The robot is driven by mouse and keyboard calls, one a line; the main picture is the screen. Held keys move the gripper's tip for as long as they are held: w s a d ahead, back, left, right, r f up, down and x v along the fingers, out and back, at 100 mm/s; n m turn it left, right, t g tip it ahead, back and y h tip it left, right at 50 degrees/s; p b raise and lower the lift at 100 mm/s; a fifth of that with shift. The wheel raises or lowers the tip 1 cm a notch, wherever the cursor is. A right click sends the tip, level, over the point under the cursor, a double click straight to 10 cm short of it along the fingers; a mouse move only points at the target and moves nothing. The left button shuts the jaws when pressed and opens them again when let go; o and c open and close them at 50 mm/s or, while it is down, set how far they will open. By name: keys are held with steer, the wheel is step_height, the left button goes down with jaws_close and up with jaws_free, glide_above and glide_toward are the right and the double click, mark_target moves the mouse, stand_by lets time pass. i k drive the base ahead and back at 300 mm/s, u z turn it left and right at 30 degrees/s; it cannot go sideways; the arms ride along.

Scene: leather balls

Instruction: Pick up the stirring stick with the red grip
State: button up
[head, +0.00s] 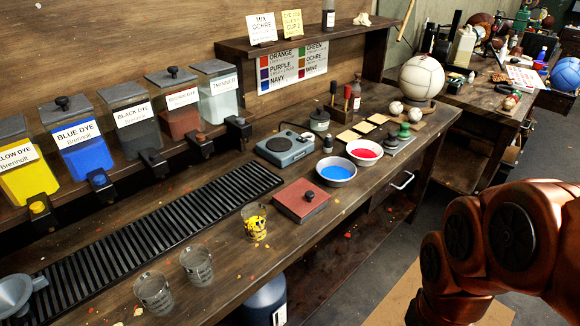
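A thin stick with a red grip (347,92) stands upright at the back of the bench, toward the shelf's right end. It appears to stand in a small wooden holder (341,119). A similar stick with a dark grip (333,88) stands just left of it. The lower ends of both sticks are too small to make out. My copper-coloured arm fills the lower right of the head view, well apart from the sticks. My gripper is outside the picture.
In front of the holder are a white bowl of red dye (364,152), a bowl of blue dye (336,172), a small jar (319,122) and a grey scale (285,148). A bottle (357,93) stands close behind. A white ball (421,77) sits to the right.

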mark_target(347, 88)
steer(key=z, duration=1.05)
steer(key=i, duration=2.25)
steer(key=u, duration=3.75)
